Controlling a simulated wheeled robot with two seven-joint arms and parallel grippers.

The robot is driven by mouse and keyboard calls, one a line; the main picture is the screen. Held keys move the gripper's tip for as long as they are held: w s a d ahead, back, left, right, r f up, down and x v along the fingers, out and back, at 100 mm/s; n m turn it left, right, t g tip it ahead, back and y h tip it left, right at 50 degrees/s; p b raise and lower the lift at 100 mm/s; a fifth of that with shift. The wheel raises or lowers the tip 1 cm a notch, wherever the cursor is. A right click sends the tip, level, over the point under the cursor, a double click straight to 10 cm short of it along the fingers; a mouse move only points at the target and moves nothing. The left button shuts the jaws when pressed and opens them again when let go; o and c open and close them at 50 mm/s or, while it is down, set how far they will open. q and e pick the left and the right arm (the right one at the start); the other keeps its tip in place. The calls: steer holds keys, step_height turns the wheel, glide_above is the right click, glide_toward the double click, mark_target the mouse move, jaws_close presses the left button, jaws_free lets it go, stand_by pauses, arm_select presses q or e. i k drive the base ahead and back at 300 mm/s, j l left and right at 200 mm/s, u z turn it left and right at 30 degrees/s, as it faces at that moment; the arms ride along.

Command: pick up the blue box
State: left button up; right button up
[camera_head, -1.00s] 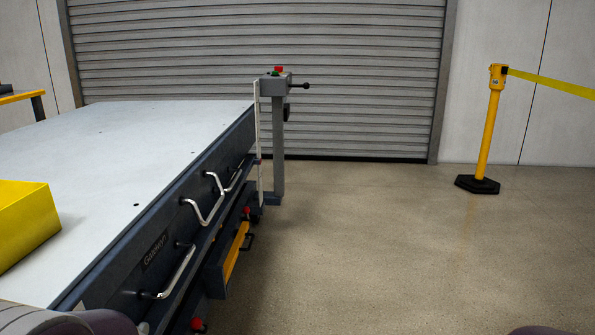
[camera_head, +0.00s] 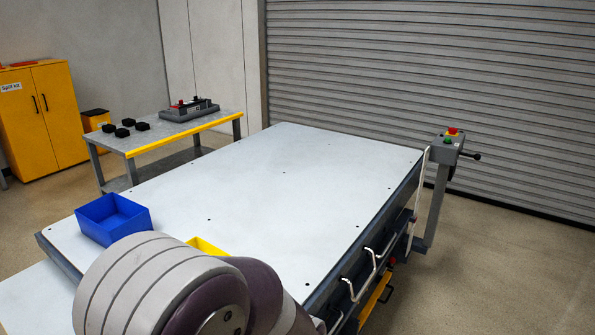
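An open-topped blue box (camera_head: 118,222) stands upright on the light grey top of a large lift table (camera_head: 290,180), near its left edge. It is just behind and to the left of a large grey and purple part of my own arm, which fills the lower left and may cover a little of the box's lower right. Neither of my grippers shows in the view.
A yellow box (camera_head: 205,245) is mostly hidden behind my arm, right of the blue box. A side bench (camera_head: 180,142) holds black blocks and a grey device. A control post (camera_head: 446,150) stands at the table's far right corner. The tabletop's middle is clear.

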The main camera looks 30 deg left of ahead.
mark_target(109, 218)
steer(key=u, duration=2.15)
steer(key=j+u, duration=0.45)
steer(key=i+j+u, duration=0.1)
steer(key=j+u, duration=0.3)
steer(key=i+j+u, duration=0.15)
steer(key=i+j, duration=1.1)
steer(key=i+l+z, duration=0.15)
steer(key=i, duration=1.2)
steer(key=i+j+z, duration=0.15)
steer(key=i, duration=1.15)
steer(key=i+z, duration=0.3)
steer(key=i, duration=0.25)
steer(key=i+j+z, duration=0.1)
steer(key=i+z, duration=0.2)
steer(key=i, duration=0.25)
steer(key=i+j+z, duration=0.3)
steer(key=i, duration=0.25)
